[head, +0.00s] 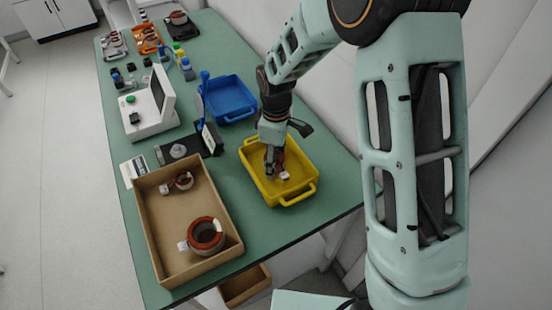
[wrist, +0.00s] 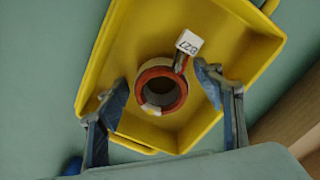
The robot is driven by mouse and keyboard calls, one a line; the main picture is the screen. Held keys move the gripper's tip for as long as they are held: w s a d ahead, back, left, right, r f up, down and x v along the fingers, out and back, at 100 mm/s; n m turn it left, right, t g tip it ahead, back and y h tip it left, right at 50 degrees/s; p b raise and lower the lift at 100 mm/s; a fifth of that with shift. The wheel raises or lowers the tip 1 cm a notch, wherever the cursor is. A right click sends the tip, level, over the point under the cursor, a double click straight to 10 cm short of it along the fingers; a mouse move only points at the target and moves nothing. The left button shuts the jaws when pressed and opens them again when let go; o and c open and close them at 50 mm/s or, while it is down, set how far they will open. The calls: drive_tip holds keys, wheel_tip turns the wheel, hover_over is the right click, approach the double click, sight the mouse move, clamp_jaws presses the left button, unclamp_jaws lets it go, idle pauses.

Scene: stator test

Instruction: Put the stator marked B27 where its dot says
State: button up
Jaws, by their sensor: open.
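The stator marked B27 (wrist: 150,75) is a ring with a red-brown rim, a white patch on it and a short lead to a white tag (wrist: 189,42) reading B27. It sits inside the yellow tray (wrist: 106,55), which also shows in the head view (head: 309,188). My gripper (wrist: 164,84) is open, with one finger on each side of the stator and visible gaps between. In the head view my gripper (head: 271,170) reaches down into the tray and partly hides the stator. I cannot make out a coloured dot on the stator or tag.
A cardboard box (head: 190,232) with a large stator (head: 206,235) and a smaller one (head: 182,181) stands left of the yellow tray. A blue tray (head: 230,100) lies behind it. Several stators occupy trays at the far end.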

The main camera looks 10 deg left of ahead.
wheel_tip(320, 180, up, 12)
drive_tip(key=shift+r, duration=0.15)
idle(0.3)
